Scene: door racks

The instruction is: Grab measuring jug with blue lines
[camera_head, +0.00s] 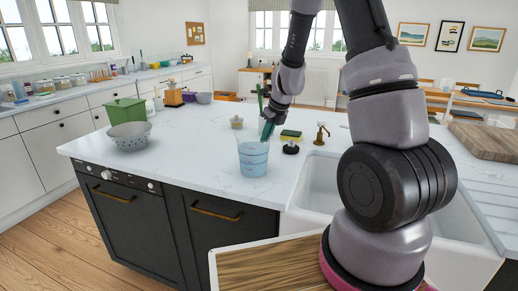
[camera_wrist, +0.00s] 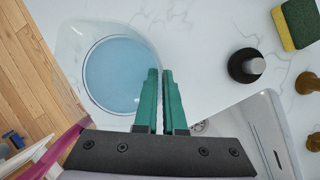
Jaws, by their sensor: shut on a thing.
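The measuring jug (camera_head: 253,160) is clear with a blue tint and blue lines, and stands upright on the white marble worktop (camera_head: 200,165). In the wrist view the jug (camera_wrist: 115,75) is seen from above, with a round blue bottom. My gripper (camera_head: 267,132) is at the jug's right rim, pointing down. Its green fingers (camera_wrist: 160,76) are close together, shut on the jug's side wall. The thin wall between the fingertips is hard to make out.
A sink (camera_head: 320,190) lies right of the jug. A grey colander (camera_head: 129,137) and green box (camera_head: 126,112) are at left. Worktop between is clear.

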